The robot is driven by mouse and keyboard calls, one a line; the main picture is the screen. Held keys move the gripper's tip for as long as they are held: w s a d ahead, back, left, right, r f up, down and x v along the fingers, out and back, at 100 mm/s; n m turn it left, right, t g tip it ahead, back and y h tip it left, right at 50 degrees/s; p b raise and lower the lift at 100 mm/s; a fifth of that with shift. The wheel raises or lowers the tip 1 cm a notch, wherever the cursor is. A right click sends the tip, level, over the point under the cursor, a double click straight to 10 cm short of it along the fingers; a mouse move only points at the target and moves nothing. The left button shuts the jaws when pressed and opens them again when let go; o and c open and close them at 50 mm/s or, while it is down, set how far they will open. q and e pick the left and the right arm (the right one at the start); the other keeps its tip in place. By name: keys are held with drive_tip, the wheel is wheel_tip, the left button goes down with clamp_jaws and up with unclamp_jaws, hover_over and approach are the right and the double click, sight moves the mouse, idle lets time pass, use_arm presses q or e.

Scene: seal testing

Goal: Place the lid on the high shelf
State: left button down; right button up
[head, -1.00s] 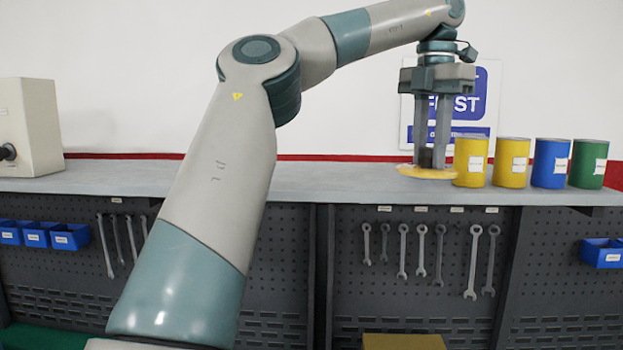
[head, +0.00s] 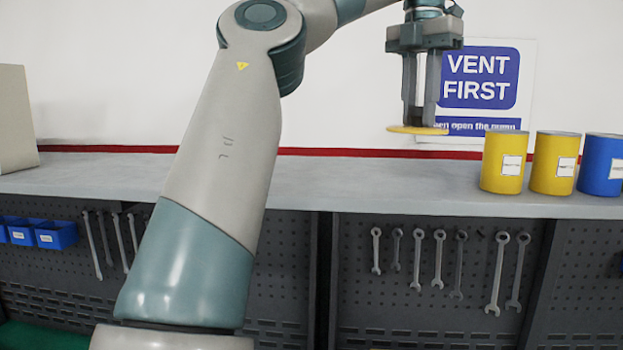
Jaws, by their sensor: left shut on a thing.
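The lid is a thin yellow disc (head: 418,130) held level in the head view. My left gripper (head: 418,118) points straight down and is shut on the lid at its middle. The lid hangs in front of the white wall, above the high shelf (head: 390,188) as seen in the picture, with shelf surface showing below it. The lid appears apart from the shelf; its exact height is hard to tell. My right gripper is not in view.
Two yellow cans (head: 503,162) and a blue can (head: 603,165) stand on the shelf to the right of the lid. A beige box (head: 15,120) stands at the far left. Wrenches (head: 417,258) hang below the shelf. The shelf's middle looks clear.

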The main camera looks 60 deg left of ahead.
sight(419, 127)
use_arm(q)
drive_tip(key=shift+s+d+r, duration=0.25)
drive_tip(key=shift+s+d, duration=0.2)
drive_tip(key=shift+s, duration=0.05)
drive_tip(key=shift+w+a+f, duration=0.15)
drive_tip(key=shift+w+f, duration=0.05)
drive_tip(key=shift+f, duration=0.4)
drive_tip(key=shift+w+a+f, duration=0.15)
drive_tip(key=shift+w+f, duration=0.05)
drive_tip(key=shift+f, duration=0.4)
drive_tip(key=shift+s+d+f, duration=0.1)
drive_tip(key=shift+s+f, duration=0.05)
drive_tip(key=shift+f, duration=0.5)
drive_tip(key=shift+s+f, duration=0.1)
drive_tip(key=shift+f, duration=0.5)
drive_tip(key=shift+w+f, duration=0.2)
drive_tip(key=shift+f, duration=0.65)
drive_tip(key=shift+s, duration=0.15)
drive_tip(key=shift+f, duration=1.9)
